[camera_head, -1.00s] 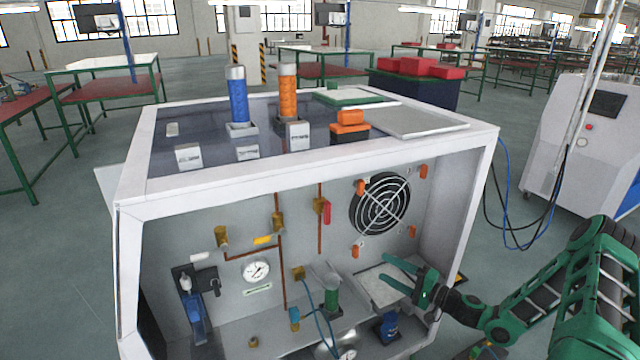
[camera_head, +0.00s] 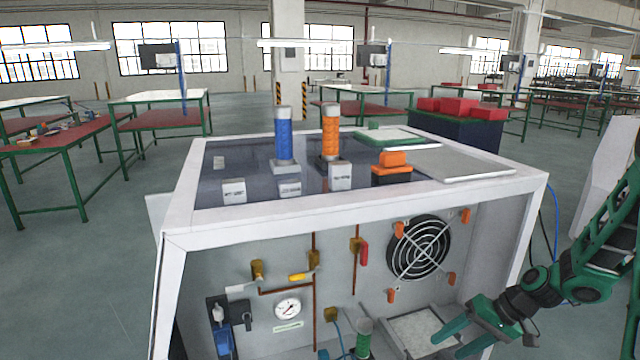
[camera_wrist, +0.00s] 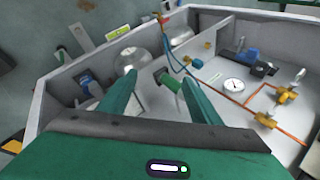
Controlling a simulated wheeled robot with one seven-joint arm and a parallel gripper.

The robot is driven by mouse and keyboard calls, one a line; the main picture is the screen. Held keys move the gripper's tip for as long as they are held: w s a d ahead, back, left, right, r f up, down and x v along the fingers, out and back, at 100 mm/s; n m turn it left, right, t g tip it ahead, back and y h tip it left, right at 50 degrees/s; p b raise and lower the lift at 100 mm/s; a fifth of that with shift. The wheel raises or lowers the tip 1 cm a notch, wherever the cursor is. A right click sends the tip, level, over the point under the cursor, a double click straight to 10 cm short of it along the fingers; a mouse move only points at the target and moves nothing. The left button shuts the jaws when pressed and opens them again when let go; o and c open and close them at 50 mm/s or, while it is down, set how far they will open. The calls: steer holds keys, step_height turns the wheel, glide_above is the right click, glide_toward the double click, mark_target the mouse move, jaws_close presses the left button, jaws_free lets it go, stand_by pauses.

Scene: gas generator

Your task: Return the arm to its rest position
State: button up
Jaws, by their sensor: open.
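My gripper (camera_head: 459,332) is at the lower right of the head view, in front of the open side of the gas generator cabinet (camera_head: 357,208). Its two green fingers are apart with nothing between them. The arm reaches in from the right edge. In the wrist view the open fingers (camera_wrist: 160,98) point into the cabinet, and a green-bodied fitting (camera_wrist: 172,82) shows beyond them. I cannot tell how far apart they are in depth.
The cabinet holds a gauge (camera_head: 288,308), a fan (camera_head: 419,248), yellow valves and copper pipes. Blue (camera_head: 284,140) and orange (camera_head: 331,135) cylinders stand on its top. A white machine (camera_head: 607,180) stands at right.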

steer(key=s+d+r+m+g+h, duration=0.1)
steer(key=s+d+r+m+h, duration=0.1)
steer(key=s+r, duration=0.8)
steer(key=s+d+r+m+h, duration=0.2)
steer(key=s+d+r+h, duration=0.2)
steer(key=s+r, duration=0.6)
steer(key=s+d, duration=0.1)
steer(key=s, duration=0.7)
steer(key=shift+d+r+g+h, duration=0.25)
steer(key=shift+d+g+h, duration=0.05)
steer(key=shift+g+h, duration=0.1)
